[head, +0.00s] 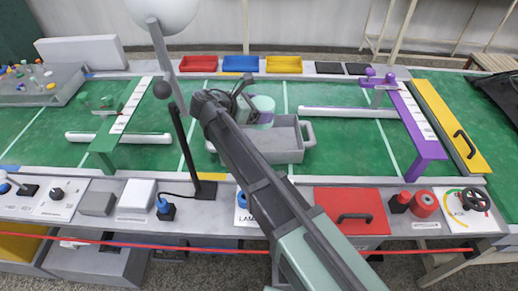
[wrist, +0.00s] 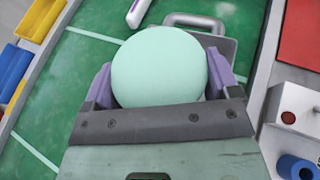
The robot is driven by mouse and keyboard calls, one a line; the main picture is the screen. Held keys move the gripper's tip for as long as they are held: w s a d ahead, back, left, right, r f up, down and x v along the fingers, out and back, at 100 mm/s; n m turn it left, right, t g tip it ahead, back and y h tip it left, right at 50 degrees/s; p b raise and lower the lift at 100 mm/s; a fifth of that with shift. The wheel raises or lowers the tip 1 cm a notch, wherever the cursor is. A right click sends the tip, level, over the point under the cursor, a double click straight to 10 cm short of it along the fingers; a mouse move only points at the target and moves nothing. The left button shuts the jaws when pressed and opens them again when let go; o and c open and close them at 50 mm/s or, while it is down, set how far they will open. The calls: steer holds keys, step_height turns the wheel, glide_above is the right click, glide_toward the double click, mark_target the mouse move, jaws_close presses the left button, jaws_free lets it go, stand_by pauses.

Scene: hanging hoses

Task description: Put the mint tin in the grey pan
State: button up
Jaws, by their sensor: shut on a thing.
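The mint tin (head: 263,103) is a round, pale mint-green thing with a flat top. My gripper (wrist: 160,82) is shut on it, with one purple finger on each side in the wrist view. The grey pan (head: 290,152) is a shallow rectangular tray with a handle at its right end, on the green mat. In the head view the tin shows at the pan's back edge, and my arm covers the pan's left part. In the wrist view the tin hides most of the pan (wrist: 228,48). I cannot tell the tin's height above the pan.
Red (head: 198,63), blue (head: 240,63) and yellow (head: 284,64) trays line the back edge. A purple bridge (head: 412,125) stands right, a green bridge (head: 122,120) left. A black post (head: 185,145) stands left of my arm. A red lid (head: 350,208) is at the front.

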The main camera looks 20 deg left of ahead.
step_height(320, 180, down, 10)
steer(key=b, duration=0.8)
steer(key=shift+f, duration=0.25)
steer(key=shift+r+p, duration=0.3)
steer(key=shift+p, duration=0.05)
steer(key=shift+f, duration=0.2)
steer(key=o, duration=0.9)
steer(key=shift+r, duration=0.25)
steer(key=shift+s+a+r+p, duration=0.25)
steer(key=shift+a+p, duration=0.05)
steer(key=p+v, duration=0.1)
steer(key=v, duration=0.1)
steer(key=shift+s+a+r, duration=0.15)
steer(key=shift+s+a, duration=0.05)
steer(key=shift+a, duration=0.1)
steer(key=shift+s+a, duration=0.15)
steer(key=shift+s, duration=0.05)
